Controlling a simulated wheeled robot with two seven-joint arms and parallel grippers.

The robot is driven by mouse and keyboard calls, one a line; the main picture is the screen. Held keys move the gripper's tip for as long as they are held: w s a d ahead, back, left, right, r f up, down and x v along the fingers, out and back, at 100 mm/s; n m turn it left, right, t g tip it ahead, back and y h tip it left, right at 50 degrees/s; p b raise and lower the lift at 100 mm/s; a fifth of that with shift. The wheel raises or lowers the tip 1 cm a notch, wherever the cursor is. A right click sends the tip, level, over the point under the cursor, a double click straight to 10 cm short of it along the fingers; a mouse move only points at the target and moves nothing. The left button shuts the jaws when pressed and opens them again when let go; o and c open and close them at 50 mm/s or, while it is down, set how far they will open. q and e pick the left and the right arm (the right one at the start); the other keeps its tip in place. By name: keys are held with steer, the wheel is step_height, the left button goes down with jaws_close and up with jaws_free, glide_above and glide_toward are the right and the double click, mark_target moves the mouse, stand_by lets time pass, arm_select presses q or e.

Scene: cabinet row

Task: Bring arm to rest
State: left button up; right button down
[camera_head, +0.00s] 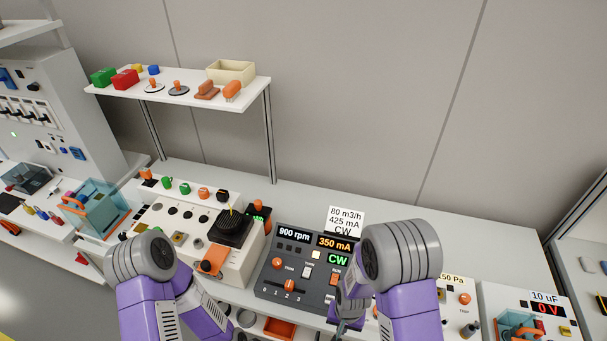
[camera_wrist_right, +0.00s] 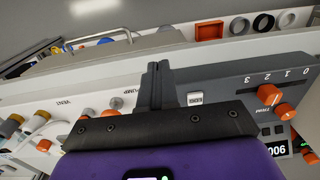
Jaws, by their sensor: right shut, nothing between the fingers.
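My right arm reaches over the front of the bench, and its gripper (camera_head: 346,322) is partly hidden by my own arm in the head view. In the right wrist view the two dark fingers (camera_wrist_right: 157,86) are together with nothing between them. They are in front of a dark grey control panel (camera_wrist_right: 230,82), apart or touching I cannot tell. In the head view this panel (camera_head: 268,284) reads 900 rpm, 350 mA and CW. My left forearm runs down out of the head view's bottom edge, and its gripper is not seen.
A beige console (camera_head: 165,217) with knobs stands left of the panel. A white card (camera_head: 346,220) reads 80 m3/h, 425 mA, CW. A shelf (camera_head: 185,92) holds coloured blocks and a cream tray (camera_head: 231,72). An orange bin (camera_head: 280,328) is below the bench edge.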

arm_select(q)
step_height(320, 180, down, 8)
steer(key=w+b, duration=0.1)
steer(key=b, duration=0.6)
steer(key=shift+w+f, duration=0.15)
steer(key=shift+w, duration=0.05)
arm_select(e)
steer(key=s+a+f+y, duration=0.1)
steer(key=s+f+y, duration=0.2)
steer(key=s+f, duration=0.4)
step_height(320, 180, down, 7)
steer(key=shift+r+t+y, duration=0.2)
steer(key=shift+t+y, duration=0.1)
steer(key=shift+y, duration=0.1)
